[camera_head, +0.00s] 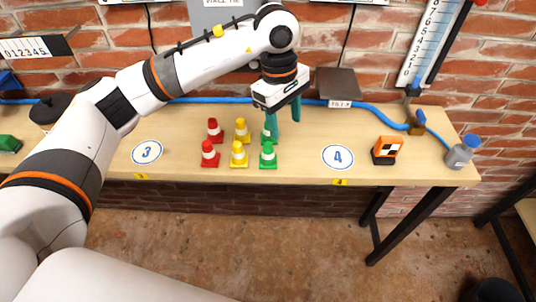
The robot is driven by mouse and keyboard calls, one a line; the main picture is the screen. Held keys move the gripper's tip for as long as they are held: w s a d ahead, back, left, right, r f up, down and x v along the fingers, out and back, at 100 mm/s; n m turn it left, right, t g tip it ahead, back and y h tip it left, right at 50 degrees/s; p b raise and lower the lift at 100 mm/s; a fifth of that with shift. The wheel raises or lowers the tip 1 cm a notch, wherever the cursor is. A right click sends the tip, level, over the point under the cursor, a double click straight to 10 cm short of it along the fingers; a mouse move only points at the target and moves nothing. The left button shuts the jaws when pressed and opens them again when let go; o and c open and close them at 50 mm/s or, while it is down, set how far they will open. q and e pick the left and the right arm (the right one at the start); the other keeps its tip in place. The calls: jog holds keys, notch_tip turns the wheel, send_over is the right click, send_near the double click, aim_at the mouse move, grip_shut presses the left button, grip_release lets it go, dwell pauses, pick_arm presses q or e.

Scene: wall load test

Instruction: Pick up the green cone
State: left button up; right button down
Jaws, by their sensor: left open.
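Two green cones stand on the wooden table (200,175). The front green cone (268,155) shows whole at the table's front; the rear green cone (265,134) is partly hidden behind a finger of my left gripper. My left gripper (284,128) points down with its teal fingers apart and empty. Its left finger is beside or in front of the rear cone; I cannot tell whether they touch. The right finger hangs over bare table to the right of the cones. My right gripper is not in view.
Two red cones (209,154) and two yellow cones (239,154) stand just left of the green ones. Round signs 3 (146,152) and 4 (338,157) lie on the table. A blue hose (375,112) runs along the back.

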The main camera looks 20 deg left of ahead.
pick_arm(q)
jog(key=a+y, duration=0.2)
jog(key=a, duration=0.1)
jog(key=p, duration=0.2)
send_over(268, 144)
jog(key=f, duration=0.5)
jog(key=shift+w+d, duration=0.2)
jog(key=shift+d, duration=0.1)
jog(key=f, duration=0.1)
jog(key=f+p, duration=0.1)
jog(key=f, duration=0.3)
jog(key=shift+s+a+f+p, duration=0.2)
jog(key=shift+s+a+p, duration=0.05)
jog(key=shift+a+p, duration=0.15)
jog(key=shift+d+f, duration=0.1)
jog(key=shift+f, duration=0.15)
jog(key=c, duration=1)
